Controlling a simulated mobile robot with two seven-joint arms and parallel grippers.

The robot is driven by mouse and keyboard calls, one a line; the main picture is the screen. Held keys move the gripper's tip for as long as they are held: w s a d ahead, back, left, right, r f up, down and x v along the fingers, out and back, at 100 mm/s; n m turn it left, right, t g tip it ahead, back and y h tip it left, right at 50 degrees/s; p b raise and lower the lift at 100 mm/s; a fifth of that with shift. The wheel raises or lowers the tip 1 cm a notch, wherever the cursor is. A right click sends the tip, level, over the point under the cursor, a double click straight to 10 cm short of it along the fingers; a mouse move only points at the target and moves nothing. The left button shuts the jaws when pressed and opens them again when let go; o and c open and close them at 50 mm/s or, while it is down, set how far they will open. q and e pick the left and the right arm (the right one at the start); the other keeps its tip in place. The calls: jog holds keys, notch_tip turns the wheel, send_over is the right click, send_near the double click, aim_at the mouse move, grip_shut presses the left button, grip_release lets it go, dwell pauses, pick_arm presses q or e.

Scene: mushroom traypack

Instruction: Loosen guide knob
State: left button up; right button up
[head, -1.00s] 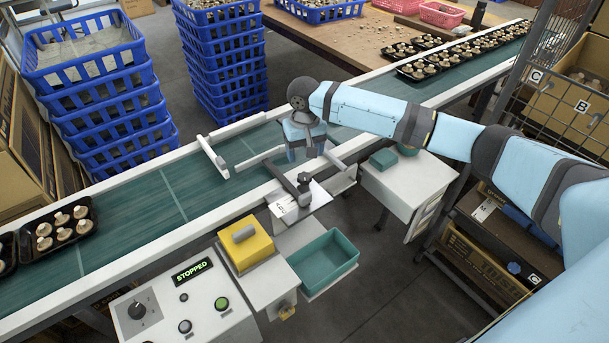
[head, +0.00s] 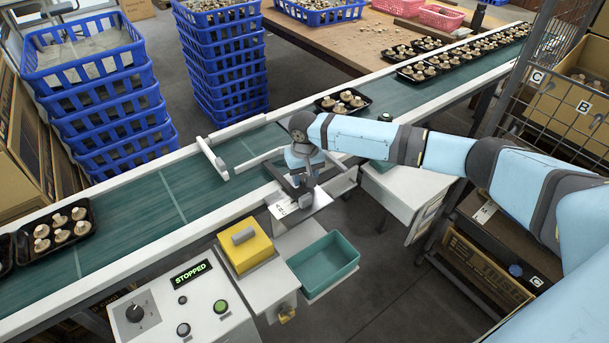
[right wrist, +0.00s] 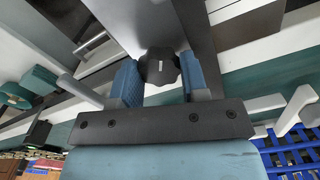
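The guide knob (right wrist: 160,66) is dark and lobed and sits between the two blue fingers of my right gripper (right wrist: 161,76) in the right wrist view. There is little or no gap at its sides, and I cannot tell whether the fingers press on it. In the head view my right gripper (head: 302,178) points down over the bracket beside the conveyor, and its fingers hide the knob there. A pale guide rail (head: 212,158) reaches over the belt. My left gripper is not in view.
The green conveyor belt (head: 130,215) carries black trays of mushrooms (head: 60,235). The control box (head: 190,308) reads STOPPED. A yellow block (head: 246,247) and an empty teal bin (head: 323,262) stand in front of the bracket. Stacked blue crates (head: 95,75) stand behind the belt.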

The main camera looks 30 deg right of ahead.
jog(key=shift+c, duration=1.1)
jog(key=shift+r, duration=0.1)
